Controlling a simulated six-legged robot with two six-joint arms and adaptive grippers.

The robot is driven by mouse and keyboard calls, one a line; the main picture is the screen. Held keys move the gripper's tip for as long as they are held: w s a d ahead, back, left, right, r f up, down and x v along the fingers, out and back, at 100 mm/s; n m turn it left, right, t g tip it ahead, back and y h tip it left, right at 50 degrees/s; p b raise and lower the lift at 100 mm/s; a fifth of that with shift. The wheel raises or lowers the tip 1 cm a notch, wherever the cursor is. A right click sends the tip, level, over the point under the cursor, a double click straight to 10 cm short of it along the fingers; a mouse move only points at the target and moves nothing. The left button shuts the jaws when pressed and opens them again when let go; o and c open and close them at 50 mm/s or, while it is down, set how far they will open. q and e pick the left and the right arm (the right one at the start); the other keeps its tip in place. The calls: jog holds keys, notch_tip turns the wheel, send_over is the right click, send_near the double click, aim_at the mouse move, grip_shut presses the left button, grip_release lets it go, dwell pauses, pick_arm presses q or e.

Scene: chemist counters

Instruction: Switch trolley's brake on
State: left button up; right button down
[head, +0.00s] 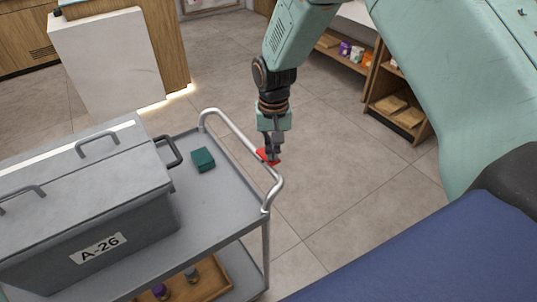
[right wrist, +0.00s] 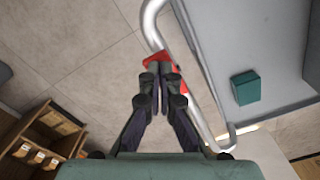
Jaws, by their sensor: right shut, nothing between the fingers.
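The trolley (head: 222,203) is a grey cart with a silver tube handle (head: 240,133) at its right end. A red brake part (head: 265,155) shows by the handle, partly hidden by my right gripper. My right gripper (head: 271,158) points down at the red part, shut and empty. In the right wrist view the shut fingertips (right wrist: 159,70) lie over the red part (right wrist: 158,59), beside the handle tube (right wrist: 187,55). I cannot tell whether they touch it. My left gripper is not in view.
A grey box labelled A-26 (head: 120,225) and a small green box (head: 203,160) stand on the trolley top. A wooden tray (head: 205,285) with bottles lies on its lower shelf. Wooden shelves (head: 405,125) stand at the back right. Tiled floor between is clear.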

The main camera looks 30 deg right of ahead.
jog(key=shift+f, duration=0.45)
dwell(0.3)
notch_tip(320, 180, up, 7)
jog(key=p, duration=0.6)
jog(key=shift+r+p, duration=0.1)
jog(key=shift+p, duration=0.2)
jog(key=shift+f, duration=0.2)
